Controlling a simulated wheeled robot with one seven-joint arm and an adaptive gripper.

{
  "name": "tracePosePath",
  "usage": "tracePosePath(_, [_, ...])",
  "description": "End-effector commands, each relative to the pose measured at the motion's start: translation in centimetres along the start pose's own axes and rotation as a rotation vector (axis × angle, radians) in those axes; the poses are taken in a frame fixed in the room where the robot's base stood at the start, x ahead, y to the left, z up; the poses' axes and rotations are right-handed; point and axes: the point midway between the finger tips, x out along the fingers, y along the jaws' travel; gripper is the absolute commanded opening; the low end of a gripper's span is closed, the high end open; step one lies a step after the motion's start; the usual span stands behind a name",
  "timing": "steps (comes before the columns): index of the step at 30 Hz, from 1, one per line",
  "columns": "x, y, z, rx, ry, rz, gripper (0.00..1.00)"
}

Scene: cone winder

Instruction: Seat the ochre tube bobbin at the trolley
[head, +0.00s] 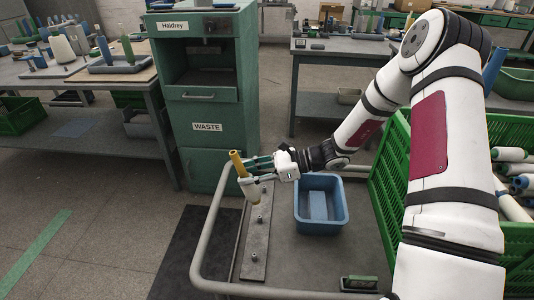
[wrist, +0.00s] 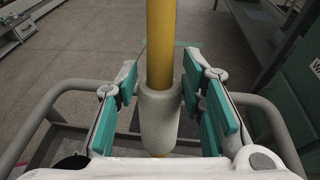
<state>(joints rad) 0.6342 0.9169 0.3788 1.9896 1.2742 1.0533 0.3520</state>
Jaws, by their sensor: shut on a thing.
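The ochre tube bobbin (head: 237,162) has a yellow-ochre tube with a pale wound body around its lower part. My gripper (head: 251,174) is shut on it at the pale body, above the left side of the trolley (head: 281,263). In the wrist view my gripper (wrist: 160,95) has its teal pads on both sides of the bobbin (wrist: 160,45). In the head view the tube leans slightly left. A dark bar (head: 257,240) with short upright pegs lies on the trolley below. I cannot tell whether the bobbin's lower end is clear of a peg hidden behind it.
A blue bin (head: 320,207) stands on the trolley right of the bar. The trolley's grey rail (head: 205,240) curves around the left side. A green cabinet (head: 210,90) stands behind. A green crate (head: 385,190) with several bobbins is at right.

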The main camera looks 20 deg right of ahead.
Motion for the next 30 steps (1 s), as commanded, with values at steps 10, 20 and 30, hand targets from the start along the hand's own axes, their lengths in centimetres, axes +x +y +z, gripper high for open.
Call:
tracePosePath(10, [-4.5,-9.0,-0.3,0.067,-0.248,-0.431,0.07])
tracePosePath(20, [-5.4,-10.4,-1.2,0.067,-0.278,-0.496,0.07])
tracePosePath(30, [-4.6,-10.4,-3.9,0.066,-0.276,-0.494,0.07])
